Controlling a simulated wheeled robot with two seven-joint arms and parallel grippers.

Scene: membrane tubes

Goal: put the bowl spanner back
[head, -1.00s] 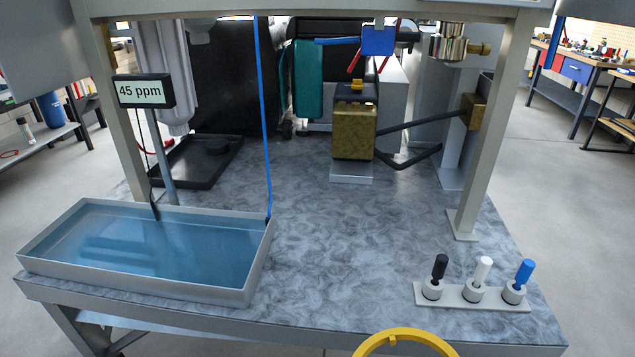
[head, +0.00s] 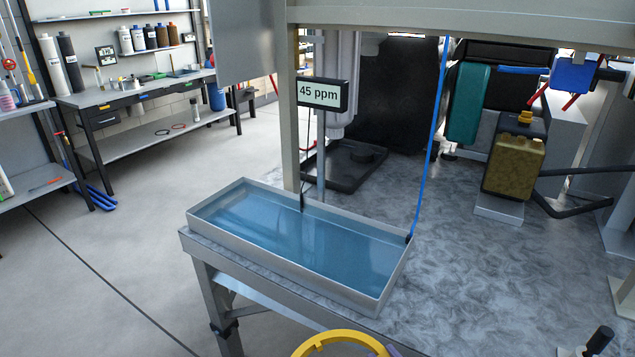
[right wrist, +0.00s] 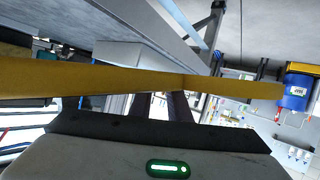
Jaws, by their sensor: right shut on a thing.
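The bowl spanner shows as a yellow ring (head: 340,337) at the bottom edge of the head view, in front of the table. Its lower part is cut off by the frame. In the right wrist view a yellow bar of the spanner (right wrist: 90,78) runs across the picture. My right gripper (right wrist: 178,98) is shut on the spanner, with its dark fingers behind the bar. My left gripper is not in view.
A water tray (head: 392,285) sits at the table's left front, below a 45 ppm display (head: 322,94). A workbench with bottles (head: 150,88) stands at the far left. Open floor (head: 110,240) lies between. A frame post (head: 289,120) rises behind the tray.

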